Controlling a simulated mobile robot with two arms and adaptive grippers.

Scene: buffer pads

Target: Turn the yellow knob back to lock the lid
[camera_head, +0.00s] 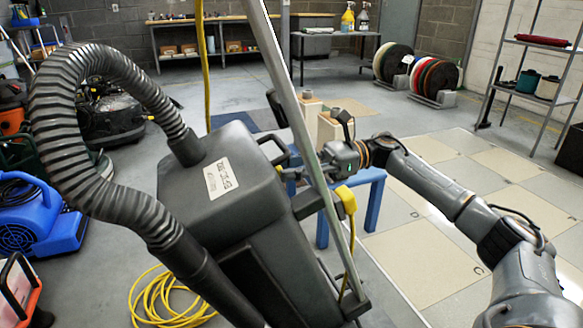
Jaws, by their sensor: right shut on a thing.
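A dark grey floor machine (225,185) with a lidded tank stands in the middle, with a pale label on its sloping lid. My right gripper (292,174) reaches in from the right behind the slanted metal pole, at the upper right side of the machine. It is shut on a small part there, which I take to be the yellow knob; the fingers and pole hide most of it. A yellow fitting (347,200) with a yellow cord sits just below my gripper, outside its fingers. The lid looks down. My left gripper is not in view.
A ribbed hose (60,130) arches over the left side, and a slanted pole (308,150) crosses in front. A blue-legged stand (375,203) is behind my gripper. Coiled yellow cable (165,300) and a blue blower (40,220) lie left. Tiled floor at right is mostly free.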

